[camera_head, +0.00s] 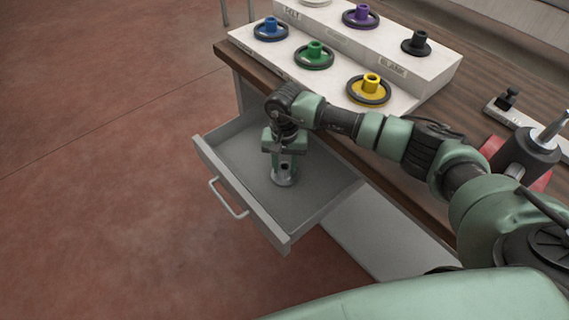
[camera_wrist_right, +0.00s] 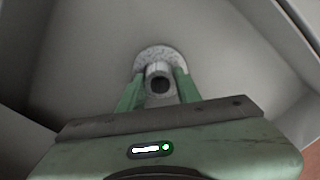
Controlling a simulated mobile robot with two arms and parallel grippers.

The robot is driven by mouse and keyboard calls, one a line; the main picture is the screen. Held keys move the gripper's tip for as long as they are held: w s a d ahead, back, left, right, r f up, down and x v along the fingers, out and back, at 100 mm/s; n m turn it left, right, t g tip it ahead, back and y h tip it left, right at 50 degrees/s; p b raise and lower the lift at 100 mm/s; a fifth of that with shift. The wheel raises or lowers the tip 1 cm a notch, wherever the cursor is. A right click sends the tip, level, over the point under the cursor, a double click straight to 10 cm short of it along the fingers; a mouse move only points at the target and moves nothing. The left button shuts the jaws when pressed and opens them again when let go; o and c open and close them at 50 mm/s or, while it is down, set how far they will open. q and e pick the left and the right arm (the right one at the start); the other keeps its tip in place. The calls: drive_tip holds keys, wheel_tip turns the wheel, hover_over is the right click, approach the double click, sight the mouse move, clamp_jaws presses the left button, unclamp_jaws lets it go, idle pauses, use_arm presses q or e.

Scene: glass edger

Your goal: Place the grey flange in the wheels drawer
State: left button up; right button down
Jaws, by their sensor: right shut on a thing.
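The grey flange (camera_head: 283,179) is inside the open grey drawer (camera_head: 268,228), low at its floor. I cannot tell whether it touches the floor. My right gripper (camera_head: 283,165) points down into the drawer and is shut on the flange. In the right wrist view the flange (camera_wrist_right: 158,62) shows its round speckled base and hollow hub between the two green fingers (camera_wrist_right: 159,92). The drawer's pale floor and walls (camera_wrist_right: 90,50) surround it there. No label shows on the drawer front. My left gripper is not in view.
A wooden bench (camera_head: 232,62) stands above the drawer. A white stepped rack (camera_head: 414,102) on it holds blue (camera_head: 270,29), green (camera_head: 314,55), yellow (camera_head: 370,86), purple (camera_head: 361,16) and black (camera_head: 416,43) parts. A spindle tool (camera_head: 530,150) is at right. The floor at left is clear.

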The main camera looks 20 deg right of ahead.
drive_tip(key=c, duration=1)
unclamp_jaws()
drive_tip(key=shift+f, duration=0.1)
drive_tip(key=shift+r, duration=0.35)
wheel_tip(320, 180, up, 12)
drive_tip(key=b, duration=0.1)
drive_tip(key=shift+f+b, duration=0.15)
drive_tip(key=shift+b, duration=0.2)
